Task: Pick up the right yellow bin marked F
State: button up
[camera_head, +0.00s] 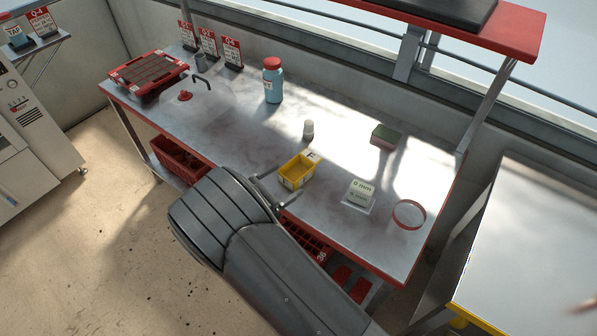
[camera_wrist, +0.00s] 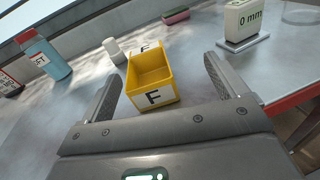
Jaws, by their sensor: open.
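The yellow bin marked F (camera_head: 297,172) stands upright on the metal bench near its front edge. No second yellow bin shows. In the wrist view the yellow bin (camera_wrist: 154,87) looks empty, with a white F label on its near face and another F mark at its far side. My gripper (camera_wrist: 163,82) is open, one finger to the left of the bin and one to the right, with gaps on both sides. The bin lies ahead of and between the fingers. In the head view my gripper (camera_head: 277,188) is at the bin's front left, partly hidden by my arm.
A white bottle (camera_head: 308,130) stands behind the bin. A 0 mm block (camera_head: 360,193) and a red ring (camera_head: 409,214) are to the right. A sponge (camera_head: 384,137) and blue bottle (camera_head: 273,82) are farther back. A red tray (camera_head: 120,76) is far left. Bench left of the bin is clear.

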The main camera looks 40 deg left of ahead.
aim_at(295, 178)
jog(key=s+a+f+n+y, duration=0.1)
jog(key=s+a+f+n+t, duration=0.1)
jog(key=shift+s+a+f+y, duration=0.1)
jog(key=shift+s+a+y, duration=0.2)
jog(key=shift+s+y, duration=0.1)
jog(key=w, duration=0.3)
jog(key=w+d, duration=0.1)
jog(key=w, duration=0.6)
jog(key=shift+w+d+f, duration=0.15)
jog(key=shift+w, duration=0.2)
jog(key=shift+c, duration=0.5)
jog(key=c, duration=1)
jog(key=shift+c, duration=0.2)
